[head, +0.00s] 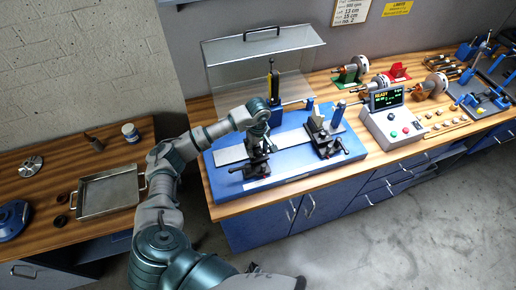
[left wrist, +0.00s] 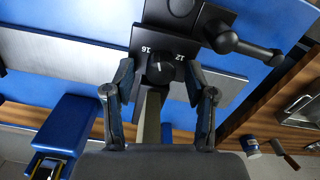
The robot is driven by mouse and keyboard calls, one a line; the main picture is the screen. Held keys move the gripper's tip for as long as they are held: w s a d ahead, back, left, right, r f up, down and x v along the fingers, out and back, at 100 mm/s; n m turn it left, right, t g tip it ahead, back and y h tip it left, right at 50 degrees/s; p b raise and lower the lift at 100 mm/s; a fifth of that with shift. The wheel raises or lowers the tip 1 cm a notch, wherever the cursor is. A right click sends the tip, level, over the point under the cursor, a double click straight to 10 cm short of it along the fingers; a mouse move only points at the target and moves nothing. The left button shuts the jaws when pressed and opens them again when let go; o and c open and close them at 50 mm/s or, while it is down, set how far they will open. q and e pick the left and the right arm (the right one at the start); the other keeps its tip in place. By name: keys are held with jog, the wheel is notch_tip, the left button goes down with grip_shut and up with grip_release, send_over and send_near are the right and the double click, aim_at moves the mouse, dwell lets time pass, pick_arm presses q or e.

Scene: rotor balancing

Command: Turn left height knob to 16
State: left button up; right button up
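The left height knob (left wrist: 160,70) is a small black round knob on a black block in the left wrist view. White numbers 16 and 12 are printed beside it, and it carries a short pale mark; the exact setting is hard to read. My left gripper (left wrist: 159,76) is open, with one finger on each side of the knob; I cannot tell whether they touch it. In the head view my left gripper (head: 258,130) is over the left support (head: 256,168) of the blue balancing machine (head: 290,180), and the knob is hidden. My right gripper is not in view.
A clear guard with a handle (head: 262,33) stands behind the machine. The right support (head: 325,145) and a control box (head: 392,122) reading READY are to the right. A metal tray (head: 108,192) lies on the left bench. A black lever (left wrist: 245,45) sticks out near the gripper.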

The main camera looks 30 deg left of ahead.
aim_at(258, 150)
pick_arm(q)
notch_tip(258, 150, up, 12)
dwell(0.6)
jog(key=shift+f, duration=0.1)
